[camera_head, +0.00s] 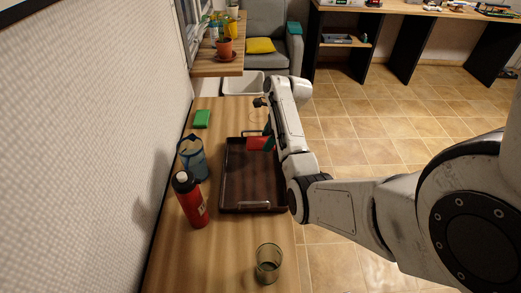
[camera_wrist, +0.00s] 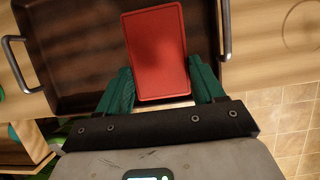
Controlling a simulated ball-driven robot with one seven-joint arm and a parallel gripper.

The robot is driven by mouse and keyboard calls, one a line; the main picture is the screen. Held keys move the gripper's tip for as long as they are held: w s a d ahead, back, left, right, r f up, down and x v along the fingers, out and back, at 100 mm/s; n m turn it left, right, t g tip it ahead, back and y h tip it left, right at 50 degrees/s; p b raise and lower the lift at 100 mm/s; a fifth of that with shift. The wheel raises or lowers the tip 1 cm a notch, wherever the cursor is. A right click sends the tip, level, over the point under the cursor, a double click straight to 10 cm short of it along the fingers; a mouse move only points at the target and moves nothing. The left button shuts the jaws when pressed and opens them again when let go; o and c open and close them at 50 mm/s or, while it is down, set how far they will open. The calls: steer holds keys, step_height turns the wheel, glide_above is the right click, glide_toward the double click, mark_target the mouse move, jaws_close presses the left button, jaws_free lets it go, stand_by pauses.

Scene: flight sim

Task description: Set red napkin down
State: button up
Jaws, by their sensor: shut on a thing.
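The red napkin (camera_head: 259,144) is a flat red rectangle at the end of my arm in the head view. In the wrist view the red napkin (camera_wrist: 157,52) lies between the two green fingers of my gripper (camera_wrist: 160,88). My gripper (camera_head: 268,141) is shut on it, over the far right part of a dark brown tray (camera_head: 236,204). The tray also shows in the wrist view (camera_wrist: 75,60), behind the napkin. I cannot tell whether the napkin touches the tray floor.
The tray stands on a wooden table. A red bottle (camera_head: 190,203), a blue-grey container (camera_head: 193,160) and a green block (camera_head: 202,119) are left of it. A glass (camera_head: 268,263) stands nearer. Bare wood (camera_head: 215,255) shows at the near left. The tiled floor lies right.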

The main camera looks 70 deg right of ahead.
mark_target(263, 139)
steer(key=w+f, duration=0.2)
steer(key=f, duration=0.1)
steer(key=shift+w+d+f, duration=0.1)
steer(key=shift+w, duration=0.2)
steer(key=shift+w+f, duration=0.15)
steer(key=shift+f, duration=1.5)
steer(key=shift+f, duration=0.15)
steer(key=o, duration=1)
steer(key=v, duration=1.2)
